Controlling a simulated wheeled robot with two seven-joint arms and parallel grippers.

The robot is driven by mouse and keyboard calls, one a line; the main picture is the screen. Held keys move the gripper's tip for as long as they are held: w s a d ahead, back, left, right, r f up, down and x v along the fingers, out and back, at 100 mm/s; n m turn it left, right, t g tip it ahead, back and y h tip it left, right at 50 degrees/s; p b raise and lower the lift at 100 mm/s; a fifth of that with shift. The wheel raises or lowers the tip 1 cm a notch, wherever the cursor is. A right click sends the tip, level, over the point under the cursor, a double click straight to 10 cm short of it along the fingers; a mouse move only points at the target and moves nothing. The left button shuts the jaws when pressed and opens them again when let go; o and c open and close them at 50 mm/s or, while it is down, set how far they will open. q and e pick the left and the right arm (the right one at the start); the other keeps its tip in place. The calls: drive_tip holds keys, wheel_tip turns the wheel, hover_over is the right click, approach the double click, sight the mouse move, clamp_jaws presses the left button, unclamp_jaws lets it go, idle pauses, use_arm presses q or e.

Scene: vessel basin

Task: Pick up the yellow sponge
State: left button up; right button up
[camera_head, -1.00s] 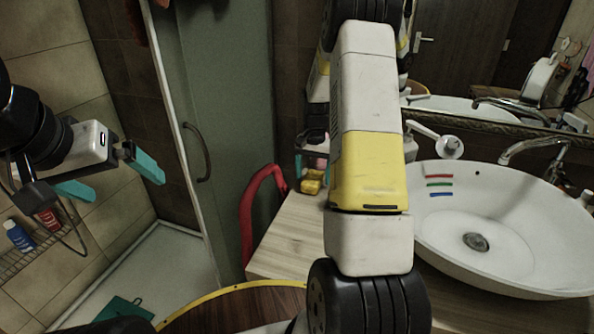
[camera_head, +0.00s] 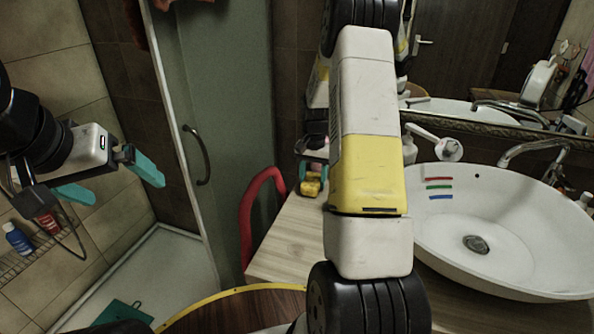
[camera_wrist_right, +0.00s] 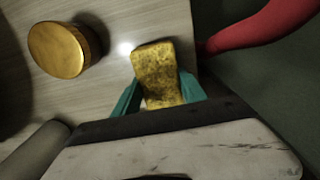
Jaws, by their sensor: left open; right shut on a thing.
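The yellow sponge (camera_head: 311,186) is at the back left of the wooden counter, near the wall. In the right wrist view the sponge (camera_wrist_right: 157,75) sits between the teal fingers of my right gripper (camera_wrist_right: 160,98), which is shut on it. Whether the sponge still touches the counter is hard to tell. In the head view my right arm hides part of the counter, and the right gripper (camera_head: 311,180) shows only small at the sponge. My left gripper (camera_head: 112,180) is open and empty at the left, in front of the shower.
A white basin (camera_head: 520,235) with red, green and blue marks stands on the counter (camera_head: 290,240) at the right. A red curved bar (camera_head: 248,215) is just left of the counter. A round golden-lidded thing (camera_wrist_right: 57,50) stands near the sponge in the right wrist view.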

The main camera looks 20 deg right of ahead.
sight(313, 180)
drive_tip(key=r, duration=0.3)
drive_tip(key=shift+s+a+r, duration=0.2)
drive_tip(key=shift+s+r, duration=0.05)
drive_tip(key=shift+s, duration=0.05)
drive_tip(key=s+a, duration=0.2)
drive_tip(key=s, duration=0.2)
drive_tip(key=s+a+r, duration=0.1)
drive_tip(key=s+a, duration=0.1)
drive_tip(key=s, duration=0.3)
drive_tip(key=s+a, duration=0.2)
drive_tip(key=s, duration=0.2)
drive_tip(key=shift+s+a+r, duration=0.15)
drive_tip(key=shift+s+a, duration=0.2)
drive_tip(key=shift+s, duration=0.05)
drive_tip(key=o, duration=0.7)
drive_tip(key=c, duration=0.5)
